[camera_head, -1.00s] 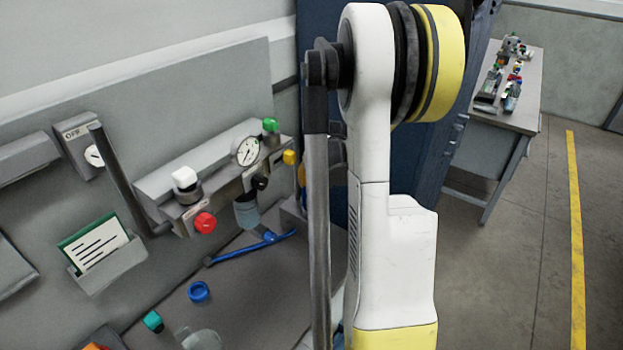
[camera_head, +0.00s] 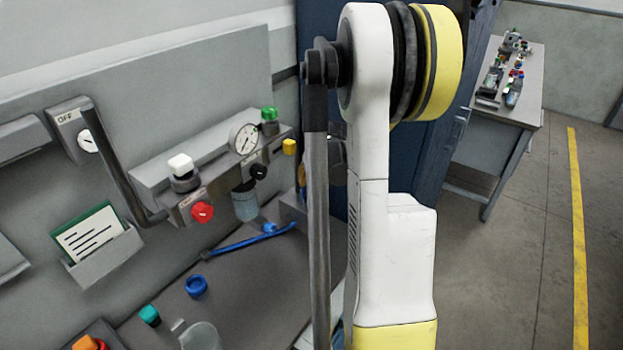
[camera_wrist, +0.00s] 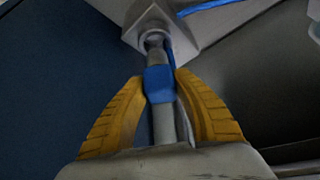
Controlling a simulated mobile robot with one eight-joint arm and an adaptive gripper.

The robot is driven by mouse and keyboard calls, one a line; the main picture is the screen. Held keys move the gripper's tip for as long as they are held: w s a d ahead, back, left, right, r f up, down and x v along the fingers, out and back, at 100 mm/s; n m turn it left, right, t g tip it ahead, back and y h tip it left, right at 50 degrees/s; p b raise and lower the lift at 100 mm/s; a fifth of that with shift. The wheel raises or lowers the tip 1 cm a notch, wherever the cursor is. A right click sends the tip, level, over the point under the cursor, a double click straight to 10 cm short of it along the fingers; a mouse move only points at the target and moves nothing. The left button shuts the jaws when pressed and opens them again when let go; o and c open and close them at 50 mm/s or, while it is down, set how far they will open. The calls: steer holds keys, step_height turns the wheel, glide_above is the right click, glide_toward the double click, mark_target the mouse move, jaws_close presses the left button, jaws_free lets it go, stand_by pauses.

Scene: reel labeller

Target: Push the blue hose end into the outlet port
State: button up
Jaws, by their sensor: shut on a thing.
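In the wrist view my gripper (camera_wrist: 162,78) has its two yellow fingers closed on the blue collar of the hose end (camera_wrist: 160,84). A grey stem shows below the collar, between the fingers. The hose end's grey tip points up the picture at a round port (camera_wrist: 153,38) on a pale grey block. The tip overlaps the port's lower rim; I cannot tell whether it is inside or just in front. In the head view my gripper and the port are hidden behind my arm. A blue hose (camera_head: 245,242) lies along the bench there.
A grey unit with a gauge (camera_head: 243,138), red knob (camera_head: 202,212) and green cap (camera_head: 269,114) is on the wall panel. A blue ring (camera_head: 196,286) and a clear jug (camera_head: 200,337) are on the bench. A blue cabinet stands behind my arm. Floor at right is open.

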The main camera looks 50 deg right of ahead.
mark_target(313, 189)
steer(key=shift+f+b, duration=1.9)
steer(key=shift+f, duration=0.4)
steer(key=shift+f+b, duration=0.4)
steer(key=shift+b, duration=0.35)
stand_by(0.8)
steer(key=o, duration=1.3)
steer(key=shift+c, duration=0.2)
steer(key=shift+r, duration=0.1)
steer(key=v, duration=1.2)
steer(key=shift+a, duration=0.1)
